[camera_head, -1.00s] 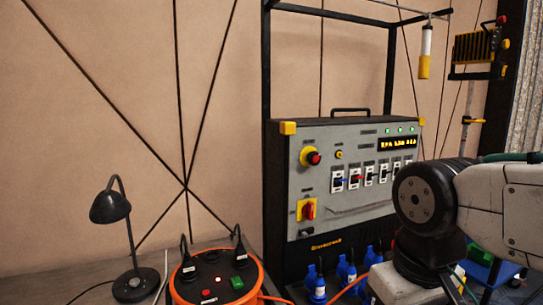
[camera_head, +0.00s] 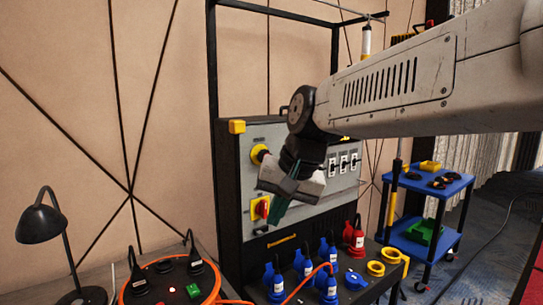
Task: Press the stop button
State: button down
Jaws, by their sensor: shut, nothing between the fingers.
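The grey control panel (camera_head: 345,187) stands in a black frame against the wall.
Blue plugs (camera_head: 308,262) and a red plug (camera_head: 354,237) stand on the ledge below the panel. An orange cable reel (camera_head: 123,298) and a black lamp (camera_head: 42,222) are at the left. A blue cart (camera_head: 432,186) stands at the right. My arm hides much of the panel's top.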

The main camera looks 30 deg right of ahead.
jog(key=w+d+r+m+t, duration=0.1)
jog(key=w+d+r+m, duration=0.2)
jog(key=w+d, duration=0.3)
jog(key=w+d+r+m+t, duration=0.2)
jog(key=w+d+r+m, duration=0.1)
jog(key=w+d, duration=0.3)
jog(key=w+d+r+m+t+h, duration=0.1)
jog(key=w+d+r+m+t, duration=0.1)
jog(key=w+d+m, duration=0.3)
jog(key=shift+w+d+r, duration=0.75)
jog(key=shift+w+d, duration=0.3)
jog(key=shift+d, duration=0.2)
jog(key=w+r+x, duration=0.2)
jog(key=x, duration=1)
jog(key=shift+w+f, duration=0.25)
jog(key=shift+w, duration=0.1)
jog(key=shift+d, duration=0.1)
